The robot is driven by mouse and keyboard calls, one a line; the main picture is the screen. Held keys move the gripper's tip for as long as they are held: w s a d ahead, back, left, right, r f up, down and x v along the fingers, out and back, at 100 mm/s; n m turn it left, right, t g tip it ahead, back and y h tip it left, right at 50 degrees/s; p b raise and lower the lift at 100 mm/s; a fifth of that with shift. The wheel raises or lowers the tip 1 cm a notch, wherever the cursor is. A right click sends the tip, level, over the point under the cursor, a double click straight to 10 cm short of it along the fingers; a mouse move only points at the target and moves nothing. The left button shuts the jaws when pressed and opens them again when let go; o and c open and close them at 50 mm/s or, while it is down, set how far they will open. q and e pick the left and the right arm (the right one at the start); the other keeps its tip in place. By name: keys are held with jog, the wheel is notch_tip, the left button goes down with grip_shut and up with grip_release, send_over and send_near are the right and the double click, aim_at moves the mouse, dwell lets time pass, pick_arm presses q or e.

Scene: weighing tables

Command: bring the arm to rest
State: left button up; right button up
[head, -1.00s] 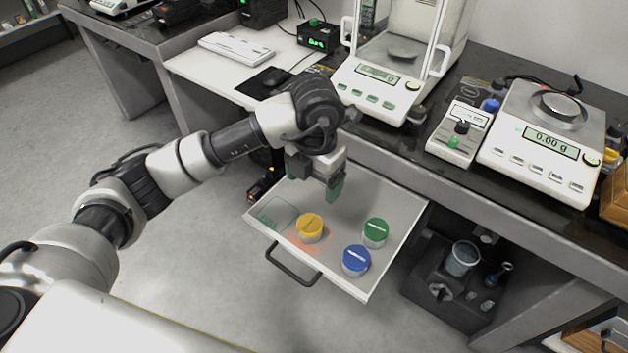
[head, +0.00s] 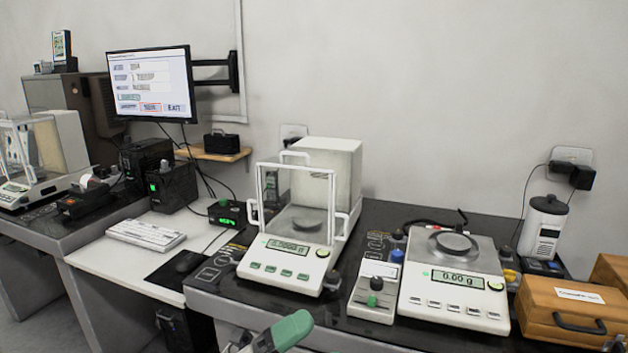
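My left gripper (head: 284,332) shows only in part at the bottom edge of the head view. Its green fingertip points up and to the right, in front of the black bench, and the rest of it is cut off. I cannot tell whether it is open or shut, and no held thing shows. My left arm is otherwise below the picture. My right gripper is not in view. The drawer and its coloured-lid jars are out of view.
An enclosed balance (head: 292,262) and an open scale (head: 455,280) reading 0.00 g stand on the black bench. A small control box (head: 373,291) sits between them. A wooden case (head: 570,308) is at right, a keyboard (head: 146,235) at left, a monitor (head: 150,82) behind.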

pick_arm(q)
jog(key=w+a+f+n+t+y, duration=0.25)
jog(key=a+n+t+y, duration=0.35)
jog(key=n+y, duration=0.35)
jog(key=w+a+f+n+t+y, duration=0.2)
jog(key=a+f+n+t+y, duration=0.3)
jog(key=n+y, duration=0.45)
jog(key=s+a+f+n+g+y, duration=0.3)
jog(key=s+a+f+n+g, duration=0.15)
jog(key=a+f+n, duration=0.3)
jog(key=s+a+f+n+g, duration=0.1)
jog(key=s+a+f+g, duration=0.1)
jog(key=s+f+g, duration=1.3)
jog(key=s+f+t+p, duration=0.25)
jog(key=f+p, duration=0.25)
jog(key=f, duration=1.5)
jog(key=s+a+f+g+p, duration=0.1)
jog(key=s+f+p, duration=0.1)
jog(key=s+f, duration=0.3)
jog(key=s+a+f+p, duration=0.1)
jog(key=s+f+p, duration=0.1)
jog(key=s+f, duration=0.4)
jog(key=s, duration=0.4)
jog(key=shift+s+a+g, duration=0.2)
jog(key=shift+a+g, duration=0.2)
